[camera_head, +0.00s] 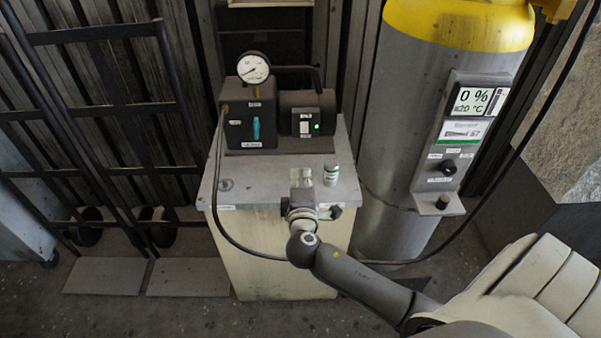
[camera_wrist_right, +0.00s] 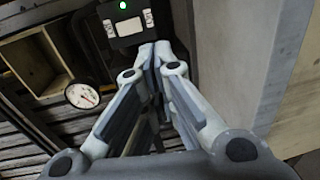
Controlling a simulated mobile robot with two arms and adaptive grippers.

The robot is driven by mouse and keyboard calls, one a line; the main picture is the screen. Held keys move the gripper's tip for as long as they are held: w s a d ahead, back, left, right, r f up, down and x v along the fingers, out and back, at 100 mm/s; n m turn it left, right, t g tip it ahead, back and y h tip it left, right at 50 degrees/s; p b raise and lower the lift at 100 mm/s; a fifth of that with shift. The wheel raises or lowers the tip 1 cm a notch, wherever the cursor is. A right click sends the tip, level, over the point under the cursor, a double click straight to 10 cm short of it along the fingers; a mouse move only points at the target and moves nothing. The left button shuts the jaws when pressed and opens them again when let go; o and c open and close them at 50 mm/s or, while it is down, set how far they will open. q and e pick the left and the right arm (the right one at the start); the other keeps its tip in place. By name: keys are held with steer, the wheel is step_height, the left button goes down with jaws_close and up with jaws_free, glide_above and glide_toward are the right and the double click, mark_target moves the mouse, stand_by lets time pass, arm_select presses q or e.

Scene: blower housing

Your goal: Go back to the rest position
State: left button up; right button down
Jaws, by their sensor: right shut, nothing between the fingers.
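My right gripper (camera_head: 303,185) is in front of and above the front part of the small cabinet top in the head view. In the right wrist view my right gripper (camera_wrist_right: 160,55) has its fingertips together with nothing between them. My right arm comes in from the lower right of the head view. My left gripper does not show in either view.
A cabinet (camera_head: 270,265) carries a black pump unit (camera_head: 250,125) with a gauge (camera_head: 253,68), and a small white-green container (camera_head: 331,174). A grey tank (camera_head: 405,130) with a display panel (camera_head: 455,145) stands right. A hand truck (camera_head: 105,120) stands left.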

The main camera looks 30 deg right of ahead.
stand_by(0.4)
steer(key=s+a+f+m+g+y, duration=0.2)
steer(key=s+f+m+g, duration=0.15)
steer(key=s, duration=0.35)
steer(key=s+a+f+m+g+y, duration=0.1)
steer(key=s+a+f+m+g, duration=0.15)
steer(key=s+f, duration=0.3)
steer(key=s+a+m+g+y, duration=0.2)
steer(key=s+a+y, duration=0.15)
steer(key=s, duration=0.45)
steer(key=s+a+m+g+y, duration=0.2)
steer(key=s+a+g, duration=0.15)
steer(key=s, duration=0.35)
step_height(320, 180, down, 26)
steer(key=s+p, duration=0.2)
steer(key=s+d+f+g+p, duration=0.1)
steer(key=s+d+f, duration=0.1)
steer(key=s+f, duration=1.2)
steer(key=s, duration=0.2)
steer(key=shift+s+d+n+g, duration=0.15)
steer(key=shift+s+n+g, duration=0.15)
steer(key=shift+s+g, duration=0.1)
